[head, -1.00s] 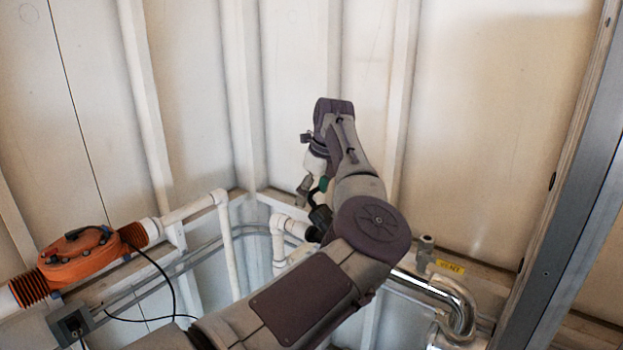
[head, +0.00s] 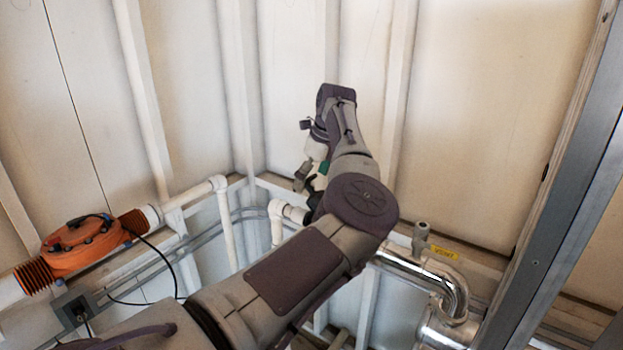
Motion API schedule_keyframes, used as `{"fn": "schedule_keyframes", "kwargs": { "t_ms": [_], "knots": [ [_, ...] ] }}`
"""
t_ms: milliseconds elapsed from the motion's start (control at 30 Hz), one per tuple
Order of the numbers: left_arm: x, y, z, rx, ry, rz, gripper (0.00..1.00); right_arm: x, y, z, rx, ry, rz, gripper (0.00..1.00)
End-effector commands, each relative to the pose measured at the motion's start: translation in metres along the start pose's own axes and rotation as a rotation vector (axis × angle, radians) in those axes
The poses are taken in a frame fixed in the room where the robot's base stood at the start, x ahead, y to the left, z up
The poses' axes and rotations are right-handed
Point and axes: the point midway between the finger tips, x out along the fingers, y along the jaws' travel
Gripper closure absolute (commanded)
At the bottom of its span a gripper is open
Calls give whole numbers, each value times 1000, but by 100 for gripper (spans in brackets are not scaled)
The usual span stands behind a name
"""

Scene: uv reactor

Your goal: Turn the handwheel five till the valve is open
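My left arm reaches up from the bottom of the head view to the middle, in front of the wall corner. Its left gripper (head: 304,176) points down and to the left, near a white pipe elbow. The gripper is small and partly hidden by the arm, so I cannot tell whether it is open or shut. No handwheel can be made out; the arm covers part of the piping behind it. My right gripper is not in view.
An orange flow unit (head: 85,246) sits on a white pipe at the left, with a black cable and a grey box (head: 74,309) below. A shiny metal pipe (head: 425,270) with a yellow label (head: 445,254) runs at the right. A grey metal post (head: 560,190) stands at the far right.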

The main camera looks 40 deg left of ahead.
Motion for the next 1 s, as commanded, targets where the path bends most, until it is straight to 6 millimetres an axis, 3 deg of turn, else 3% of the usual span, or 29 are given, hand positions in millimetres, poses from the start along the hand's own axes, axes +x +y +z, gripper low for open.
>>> {"fn": "schedule_keyframes", "kwargs": {
  "t_ms": [333,733,1000],
  "knots": [
    [-11,-1,0,2,0,-2,0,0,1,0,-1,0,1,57],
    [-91,-1,0,1,0,-3,0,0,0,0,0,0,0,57],
    [-118,0,0,0,0,0,0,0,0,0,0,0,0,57]
  ]
}}
